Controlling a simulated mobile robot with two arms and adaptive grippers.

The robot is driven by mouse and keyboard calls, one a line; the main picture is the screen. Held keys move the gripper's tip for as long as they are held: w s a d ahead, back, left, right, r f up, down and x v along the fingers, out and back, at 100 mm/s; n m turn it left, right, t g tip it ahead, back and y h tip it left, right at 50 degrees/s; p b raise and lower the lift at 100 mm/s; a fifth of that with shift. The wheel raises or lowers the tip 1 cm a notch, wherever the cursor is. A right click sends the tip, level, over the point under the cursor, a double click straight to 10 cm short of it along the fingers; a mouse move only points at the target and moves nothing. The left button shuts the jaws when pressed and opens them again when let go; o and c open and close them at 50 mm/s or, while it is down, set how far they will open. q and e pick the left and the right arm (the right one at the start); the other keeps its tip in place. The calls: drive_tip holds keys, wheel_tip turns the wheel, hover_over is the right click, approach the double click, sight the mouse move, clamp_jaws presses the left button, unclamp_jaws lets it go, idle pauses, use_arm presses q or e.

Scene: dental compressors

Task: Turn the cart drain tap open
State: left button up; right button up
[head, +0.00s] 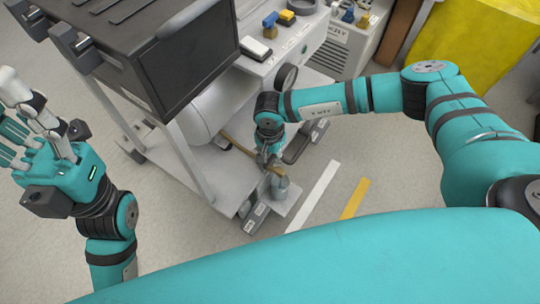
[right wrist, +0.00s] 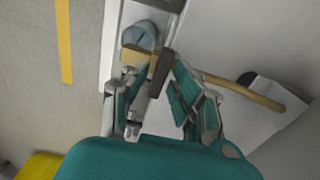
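The drain tap shows in the right wrist view as a brass body (right wrist: 136,57) with a dark grey lever (right wrist: 160,74). A tan hose (right wrist: 240,93) runs from it to the right, and a pale grey-blue cup (right wrist: 139,33) is beside it. In the head view the cup (head: 280,186) stands low at the cart's front corner. My right gripper (head: 267,158) points down there. In the right wrist view its teal fingers (right wrist: 153,88) are apart, with the lever between them; contact is unclear. My left gripper (head: 22,122) is open and empty, away from the cart.
The cart (head: 225,178) carries a pale tank (head: 205,108) and a large dark box (head: 185,60) above. Another grey unit (head: 345,45) stands behind, with a yellow covered object (head: 480,45) at the right. White and yellow strips (head: 355,198) mark the clear floor nearby.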

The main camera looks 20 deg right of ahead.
drive_tip(key=shift+o, duration=0.6)
